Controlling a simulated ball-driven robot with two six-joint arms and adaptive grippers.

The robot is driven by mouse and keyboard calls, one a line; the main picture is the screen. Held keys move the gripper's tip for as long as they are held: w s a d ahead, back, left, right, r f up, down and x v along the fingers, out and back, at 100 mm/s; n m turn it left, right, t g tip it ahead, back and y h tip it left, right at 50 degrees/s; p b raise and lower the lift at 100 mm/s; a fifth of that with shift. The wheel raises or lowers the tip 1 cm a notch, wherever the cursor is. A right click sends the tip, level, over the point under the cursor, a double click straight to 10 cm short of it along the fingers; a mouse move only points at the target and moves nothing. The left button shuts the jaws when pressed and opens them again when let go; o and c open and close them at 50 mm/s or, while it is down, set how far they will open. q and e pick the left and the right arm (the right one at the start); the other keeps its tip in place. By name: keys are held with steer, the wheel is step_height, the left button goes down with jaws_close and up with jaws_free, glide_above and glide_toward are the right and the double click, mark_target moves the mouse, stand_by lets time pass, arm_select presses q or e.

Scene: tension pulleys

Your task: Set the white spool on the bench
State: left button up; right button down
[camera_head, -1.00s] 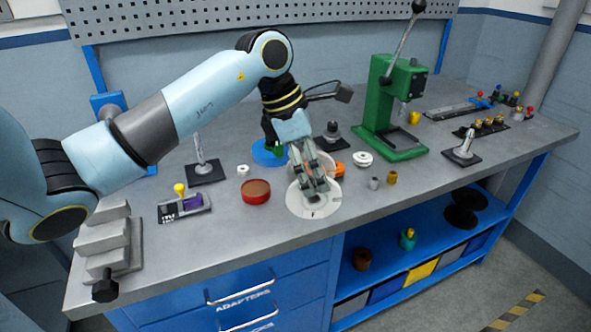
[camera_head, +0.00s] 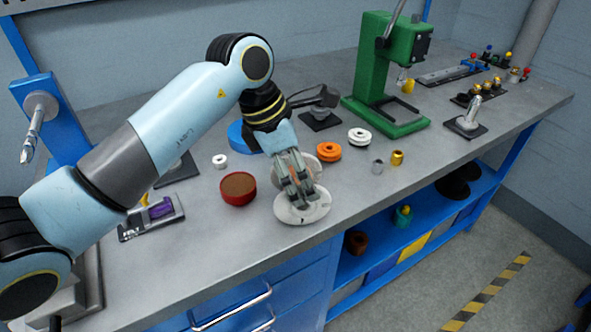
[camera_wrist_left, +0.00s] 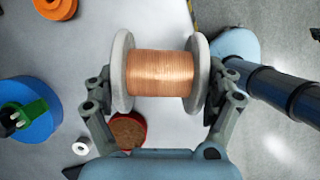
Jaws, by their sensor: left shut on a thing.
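The white spool (camera_head: 311,212) has pale round flanges. In the left wrist view the spool (camera_wrist_left: 161,74) shows copper-coloured wire wound between them. My left gripper (camera_head: 297,190) is shut on it, with one finger at each flange in the wrist view. The spool is tilted over the front part of the grey bench (camera_head: 205,253). The fingers hide part of it in the head view. I cannot tell whether its lower edge touches the bench top. My right gripper is not in view.
A red round container (camera_head: 238,190) stands left of the spool. An orange spool (camera_head: 327,152), a white ring (camera_head: 359,136) and small grey and gold cups (camera_head: 397,158) stand to the right. A green press (camera_head: 372,70) is behind them. Bare bench lies at the front left.

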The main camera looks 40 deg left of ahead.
arm_select(q)
steer(key=shift+d+r, duration=0.1)
steer(key=shift+d, duration=0.1)
steer(key=o, duration=1.5)
steer(key=shift+a+f, duration=0.15)
steer(key=shift+f, duration=0.05)
steer(key=shift+c, duration=0.2)
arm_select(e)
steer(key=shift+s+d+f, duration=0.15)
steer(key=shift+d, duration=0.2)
arm_select(q)
steer(key=shift+r, duration=0.1)
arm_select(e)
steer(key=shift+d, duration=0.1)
arm_select(q)
steer(key=shift+r, duration=0.2)
steer(key=b+v, duration=0.1)
steer(key=v, duration=1)
steer(key=shift+r, duration=0.35)
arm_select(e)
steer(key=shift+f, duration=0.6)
